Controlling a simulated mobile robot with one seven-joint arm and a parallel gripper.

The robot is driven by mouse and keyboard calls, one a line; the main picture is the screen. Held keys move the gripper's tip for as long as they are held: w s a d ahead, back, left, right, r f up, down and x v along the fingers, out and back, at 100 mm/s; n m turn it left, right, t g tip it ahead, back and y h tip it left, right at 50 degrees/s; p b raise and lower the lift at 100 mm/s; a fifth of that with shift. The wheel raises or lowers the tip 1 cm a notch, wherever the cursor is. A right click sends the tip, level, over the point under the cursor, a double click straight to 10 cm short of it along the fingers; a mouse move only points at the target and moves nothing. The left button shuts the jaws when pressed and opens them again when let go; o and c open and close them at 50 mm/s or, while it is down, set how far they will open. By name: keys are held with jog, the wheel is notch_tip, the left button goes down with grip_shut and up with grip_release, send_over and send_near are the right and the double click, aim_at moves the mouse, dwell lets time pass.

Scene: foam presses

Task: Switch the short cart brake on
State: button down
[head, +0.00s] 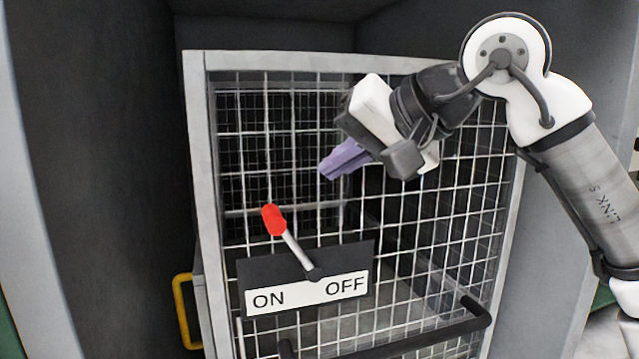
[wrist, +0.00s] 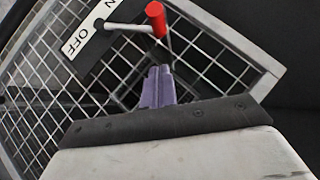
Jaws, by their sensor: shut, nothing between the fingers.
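The brake lever has a red handle (head: 274,220) on a pale metal rod. The rod rises from a dark plate (head: 245,270) on the front of the wire cart (head: 196,120) and leans up and left, toward the ON side. The plate's white label (head: 312,294) reads ON at left and OFF at right. My gripper (head: 325,172), with purple fingers, is shut and empty, above and to the right of the red handle. In the wrist view the closed fingertips (wrist: 160,72) lie below the red handle (wrist: 156,19), apart from it in the picture.
A dark push bar (head: 420,338) crosses the cart's lower front. A yellow handle (head: 183,312) stands at the lower left. Dark walls enclose the cart on the left and behind. Open space shows left of my gripper in front of the mesh.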

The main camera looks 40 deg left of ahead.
jog(key=v, duration=0.5)
jog(key=shift+s+r, duration=0.15)
jog(key=shift+s, duration=0.05)
